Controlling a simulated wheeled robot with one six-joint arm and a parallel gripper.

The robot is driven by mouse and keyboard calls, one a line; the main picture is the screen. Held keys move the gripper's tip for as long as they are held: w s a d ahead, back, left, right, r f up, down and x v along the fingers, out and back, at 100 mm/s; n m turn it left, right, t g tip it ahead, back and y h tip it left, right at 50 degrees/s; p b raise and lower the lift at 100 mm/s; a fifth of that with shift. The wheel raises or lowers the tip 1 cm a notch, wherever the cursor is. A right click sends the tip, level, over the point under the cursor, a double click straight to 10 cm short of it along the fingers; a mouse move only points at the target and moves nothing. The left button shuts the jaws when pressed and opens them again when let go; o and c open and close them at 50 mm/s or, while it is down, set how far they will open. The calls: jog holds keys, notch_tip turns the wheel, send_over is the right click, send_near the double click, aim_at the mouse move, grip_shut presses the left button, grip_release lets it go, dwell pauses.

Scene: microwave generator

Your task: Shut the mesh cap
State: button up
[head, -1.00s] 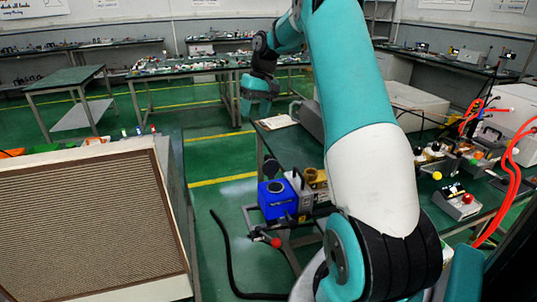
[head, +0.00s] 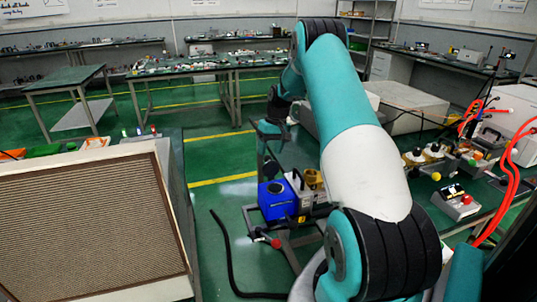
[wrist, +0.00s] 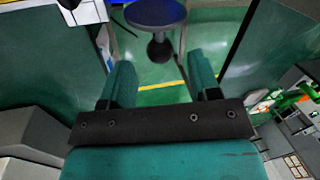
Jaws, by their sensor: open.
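My gripper (wrist: 161,68) is open and empty in the wrist view, with its two teal fingers apart. In the head view my gripper (head: 270,132) hangs above and behind a blue box (head: 270,207). The box has a dark round patch on top. In the wrist view a dark round disc with a blue rim (wrist: 154,12) lies ahead of the fingers, with a black knob (wrist: 160,49) near it. A brown mesh panel (head: 90,230) in a pale frame stands at left in the head view. I cannot tell which part is the mesh cap.
A grey metal unit with a handle (head: 303,190) stands beside the blue box. A green bench (head: 470,226) at right carries small devices and red hoses. A black cable (head: 226,255) lies on the green floor. Open floor lies between the mesh panel and the blue box.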

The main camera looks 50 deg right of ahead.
aim_at(269, 156)
jog(key=shift+x, duration=1.6)
jog(key=shift+c, duration=0.2)
grip_shut()
